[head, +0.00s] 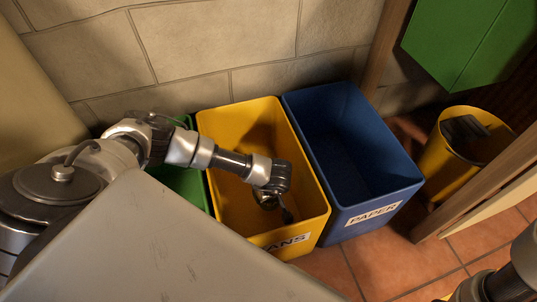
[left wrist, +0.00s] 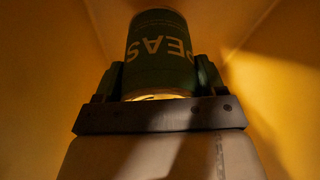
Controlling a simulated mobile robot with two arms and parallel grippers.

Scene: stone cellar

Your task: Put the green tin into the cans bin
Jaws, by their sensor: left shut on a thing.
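The green tin (left wrist: 160,65) with the word PEAS shows upside down in the left wrist view. My left gripper (left wrist: 161,82) is shut on it, one finger on each side. In the head view my left gripper (head: 274,204) reaches down inside the yellow cans bin (head: 238,122), near its front wall. The tin is mostly hidden there by my wrist. The bin's label is partly covered by a grey surface, leaving "ANS" readable. Yellow walls surround the tin in the left wrist view. Part of my right arm shows at the lower right; its gripper is out of view.
A blue paper bin (head: 345,180) stands right of the cans bin, and a green bin (head: 190,184) stands left, mostly behind my arm. A grey tabletop (head: 170,250) fills the lower left. Further right are a wooden post (head: 480,185) and a yellow bucket (head: 440,165).

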